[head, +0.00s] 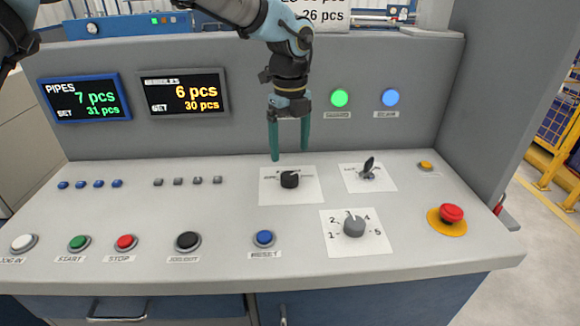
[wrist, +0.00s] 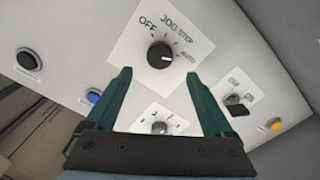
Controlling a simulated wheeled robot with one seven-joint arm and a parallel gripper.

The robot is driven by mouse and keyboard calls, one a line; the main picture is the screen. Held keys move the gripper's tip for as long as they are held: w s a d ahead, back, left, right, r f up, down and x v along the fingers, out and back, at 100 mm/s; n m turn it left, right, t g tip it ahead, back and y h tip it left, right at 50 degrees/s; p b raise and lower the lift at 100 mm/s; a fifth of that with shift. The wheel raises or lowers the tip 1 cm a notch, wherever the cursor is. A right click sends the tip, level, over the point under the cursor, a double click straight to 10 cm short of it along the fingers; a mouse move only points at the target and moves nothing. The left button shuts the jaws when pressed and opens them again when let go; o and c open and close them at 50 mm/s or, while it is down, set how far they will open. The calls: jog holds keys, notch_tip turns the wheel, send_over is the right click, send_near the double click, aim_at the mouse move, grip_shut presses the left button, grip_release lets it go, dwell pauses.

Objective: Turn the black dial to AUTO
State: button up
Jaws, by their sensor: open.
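The black dial (head: 290,180) sits on a white label plate in the middle of the sloped console. In the wrist view the dial (wrist: 160,55) shows the words OFF, JOG, STEP and AUTO around it, with AUTO at the right end. A small white mark shows on the dial face, but I cannot tell for sure which word it points at. My gripper (head: 290,150) hangs above and just behind the dial, fingers pointing down. It is open and empty. In the wrist view the green fingers (wrist: 158,74) stand wide apart, with the dial between and beyond their tips, apparently untouched.
A grey numbered knob (head: 354,227) lies in front of the dial, and a black lever switch (head: 367,170) to its right. A blue RESET button (head: 264,238) is in front. A red emergency stop (head: 451,214) is at far right. Two displays (head: 86,97) are on the back panel.

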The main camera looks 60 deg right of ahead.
notch_tip(320, 180, up, 4)
jog(key=shift+f, duration=0.25)
dwell(0.5)
jog(key=w+a+f+n, duration=0.1)
jog(key=w+a+n, duration=0.9)
jog(key=w+a, duration=0.3)
jog(key=w+a+f+n, duration=0.2)
jog(key=w+a+n, duration=0.8)
jog(key=a, duration=0.6)
jog(key=s+a+f+n+t, duration=0.1)
jog(key=a+n, duration=1.8)
jog(key=a, duration=0.9)
jog(key=shift+s+a+f+t, duration=0.2)
jog(key=shift+t, duration=0.1)
